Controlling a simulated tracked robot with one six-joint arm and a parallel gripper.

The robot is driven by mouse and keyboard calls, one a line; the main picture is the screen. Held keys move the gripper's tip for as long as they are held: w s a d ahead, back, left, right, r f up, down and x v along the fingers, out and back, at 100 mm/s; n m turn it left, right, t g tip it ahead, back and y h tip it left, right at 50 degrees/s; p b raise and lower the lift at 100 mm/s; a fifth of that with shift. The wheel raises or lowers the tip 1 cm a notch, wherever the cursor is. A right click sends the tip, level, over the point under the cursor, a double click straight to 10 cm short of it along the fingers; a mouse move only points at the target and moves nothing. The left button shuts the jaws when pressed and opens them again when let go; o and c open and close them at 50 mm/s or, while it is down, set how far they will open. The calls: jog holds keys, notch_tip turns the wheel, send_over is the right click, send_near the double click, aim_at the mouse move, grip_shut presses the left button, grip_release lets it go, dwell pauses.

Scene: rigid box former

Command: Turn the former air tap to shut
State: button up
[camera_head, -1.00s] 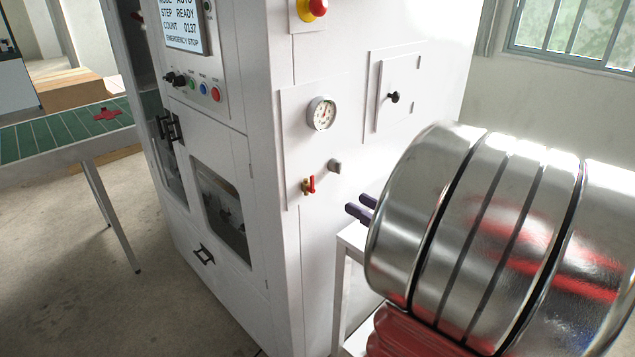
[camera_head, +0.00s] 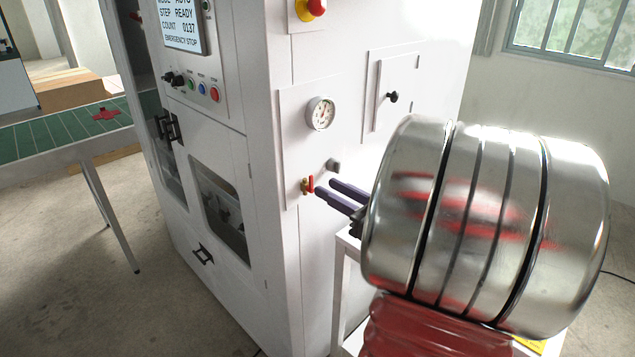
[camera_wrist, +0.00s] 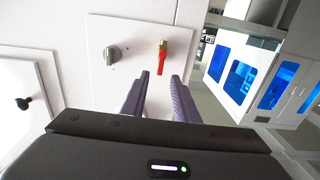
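The air tap is a small brass valve with a red lever (camera_head: 310,185), low on the white panel of the box former (camera_head: 262,215). In the head view the lever stands near upright, beside the brass body. In the wrist view the tap's red lever (camera_wrist: 159,67) lies beyond the fingertips, between their lines. My gripper (camera_head: 325,189) has two purple fingers, apart and empty, with the tips close to the tap. In the wrist view my gripper (camera_wrist: 160,78) shows a clear gap between the fingers. I cannot tell whether a fingertip touches the lever.
A grey knob (camera_head: 333,166) sits just above and right of the tap. A pressure gauge (camera_head: 321,113) and a small black-knobbed door (camera_head: 395,95) are higher on the panel. A white stand (camera_head: 341,290) is below my arm. A green conveyor (camera_head: 60,135) is at left.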

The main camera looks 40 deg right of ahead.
aim_at(312, 180)
jog(key=shift+w, duration=2.65)
grip_shut()
